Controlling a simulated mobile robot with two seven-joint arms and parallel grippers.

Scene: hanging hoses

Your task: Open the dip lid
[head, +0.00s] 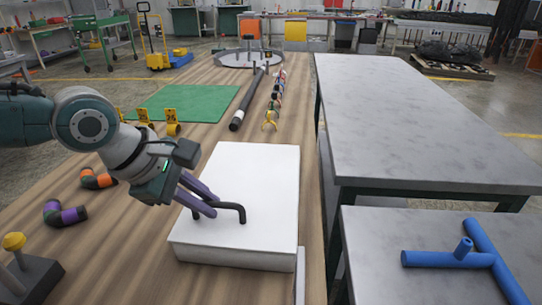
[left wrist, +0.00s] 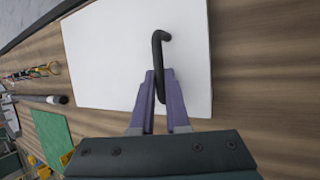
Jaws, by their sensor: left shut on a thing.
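The dip lid (head: 255,175) is a flat white panel on top of a low white box on the wooden table. A bent black handle (head: 232,206) stands on the lid. My left gripper (head: 205,203), with purple fingers, is shut on the left part of the handle. In the left wrist view, the fingers (left wrist: 160,82) lie on both sides of the black handle (left wrist: 158,50), above the white lid (left wrist: 105,55). The lid looks flat and level; no gap under it can be made out. My right gripper is not in view.
Bent hose pieces (head: 66,213) lie left of the box. A yellow-knobbed device (head: 30,270) stands at the front left. A green mat (head: 185,103), a black tube (head: 245,102) and several coloured clips lie behind. A grey table (head: 420,120) and blue pipes (head: 447,259) are right.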

